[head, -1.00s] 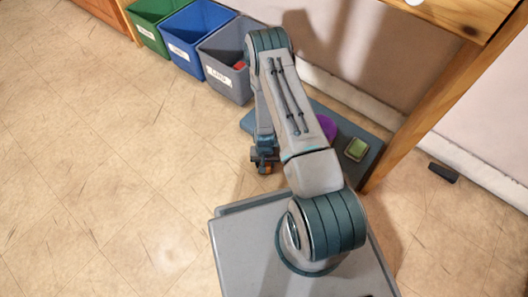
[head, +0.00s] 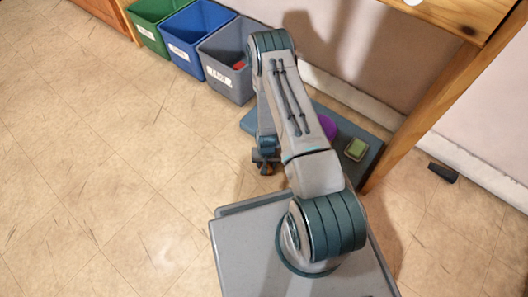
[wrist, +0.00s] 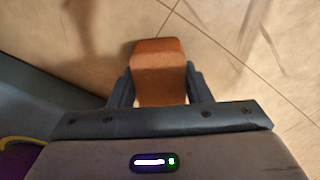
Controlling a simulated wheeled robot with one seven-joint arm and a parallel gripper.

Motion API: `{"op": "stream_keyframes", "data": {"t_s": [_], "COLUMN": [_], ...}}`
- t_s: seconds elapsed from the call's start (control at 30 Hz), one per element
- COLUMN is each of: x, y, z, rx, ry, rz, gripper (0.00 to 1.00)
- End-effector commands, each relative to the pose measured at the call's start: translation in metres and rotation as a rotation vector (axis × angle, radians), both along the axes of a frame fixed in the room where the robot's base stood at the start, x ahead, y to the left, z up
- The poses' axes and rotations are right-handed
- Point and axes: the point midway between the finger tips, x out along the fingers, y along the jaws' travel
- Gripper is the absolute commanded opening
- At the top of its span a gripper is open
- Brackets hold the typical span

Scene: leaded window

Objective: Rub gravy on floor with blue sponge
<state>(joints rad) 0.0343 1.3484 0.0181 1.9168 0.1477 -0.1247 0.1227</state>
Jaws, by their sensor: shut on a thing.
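My gripper (wrist: 159,86) is shut on an orange-brown block (wrist: 157,60), with one finger on each side of it. The block looks like a sponge, but it is not blue. It is held over or against the tan tiled floor (wrist: 225,70); I cannot tell if it touches. In the head view my gripper (head: 265,161) is low over the floor, beside the blue-grey platform, partly hidden by my arm. I see no blue sponge. Dark streaks show on the floor at the wrist view's upper right; I cannot make out any gravy for certain.
A low blue-grey platform (head: 373,163) holds a green block (head: 356,149) and a purple item (head: 328,127). Green (head: 149,31), blue (head: 186,52) and grey (head: 222,73) bins stand at the back. A wooden post (head: 425,98) rises at the right. The left floor is clear.

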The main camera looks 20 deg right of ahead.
Motion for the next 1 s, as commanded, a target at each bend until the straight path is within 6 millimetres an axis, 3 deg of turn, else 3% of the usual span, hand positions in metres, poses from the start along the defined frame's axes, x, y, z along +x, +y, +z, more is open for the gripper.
{"op": "stream_keyframes", "data": {"t_s": [0.1,0.6,1.0], "x": [0.0,-0.001,0.0], "y": [0.005,0.007,0.006], "z": [0.026,0.069,0.08], "rx": [0.001,0.0,0.001], "ry": [0.0,0.001,0.0], "rz": [0.01,0.014,0.013], "gripper": [0.15,0.15,0.15]}}
